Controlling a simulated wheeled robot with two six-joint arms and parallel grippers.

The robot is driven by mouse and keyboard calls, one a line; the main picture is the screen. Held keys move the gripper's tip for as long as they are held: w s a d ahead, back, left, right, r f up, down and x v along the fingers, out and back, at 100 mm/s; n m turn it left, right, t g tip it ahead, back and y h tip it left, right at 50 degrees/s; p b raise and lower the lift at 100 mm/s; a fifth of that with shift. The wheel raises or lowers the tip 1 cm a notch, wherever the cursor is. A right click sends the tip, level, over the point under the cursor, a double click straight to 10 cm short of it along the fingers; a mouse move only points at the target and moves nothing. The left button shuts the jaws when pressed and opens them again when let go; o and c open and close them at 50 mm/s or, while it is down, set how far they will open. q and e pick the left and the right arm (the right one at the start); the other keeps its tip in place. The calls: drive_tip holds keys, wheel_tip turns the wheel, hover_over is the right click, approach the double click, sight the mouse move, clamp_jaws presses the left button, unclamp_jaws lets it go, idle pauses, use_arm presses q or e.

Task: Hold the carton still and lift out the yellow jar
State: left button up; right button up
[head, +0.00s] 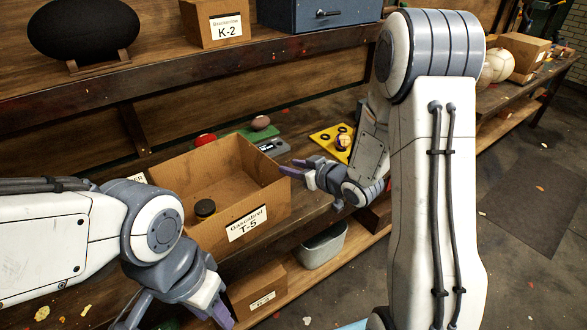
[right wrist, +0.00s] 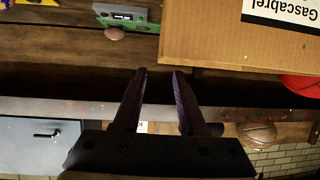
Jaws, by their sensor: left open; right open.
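The open cardboard carton (head: 268,207), labelled T-5, stands on the workbench in the head view. A small round jar (head: 205,209) with a dark top and a yellowish-brown side is inside it, on its floor. My left gripper (head: 178,318) is open, low in front of the carton; its fingertips are partly cut off by the frame. My right gripper (head: 292,168) is open and empty beside the carton's right end. In the right wrist view its fingers (right wrist: 160,100) are apart with nothing between them, and the carton's wall (right wrist: 220,40) shows nearby. The jar is hidden there.
Behind the carton lie a green board (head: 247,135) and a red object (head: 204,140). A yellow plate (head: 332,138) lies beyond my right gripper. A grey bin (head: 322,246) and another carton (head: 257,290) stand on the lower shelf. A shelf with a K-2 box (head: 215,22) rises behind.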

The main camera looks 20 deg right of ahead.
sight(273, 161)
drive_tip(key=p+x, duration=0.2)
drive_tip(key=x, duration=0.7)
drive_tip(key=shift+w+a+f, duration=0.2)
drive_tip(key=shift+w+a, duration=0.05)
drive_tip(key=shift+w, duration=0.05)
drive_tip(key=shift+c, duration=0.3)
clamp_jaws()
idle(0.9)
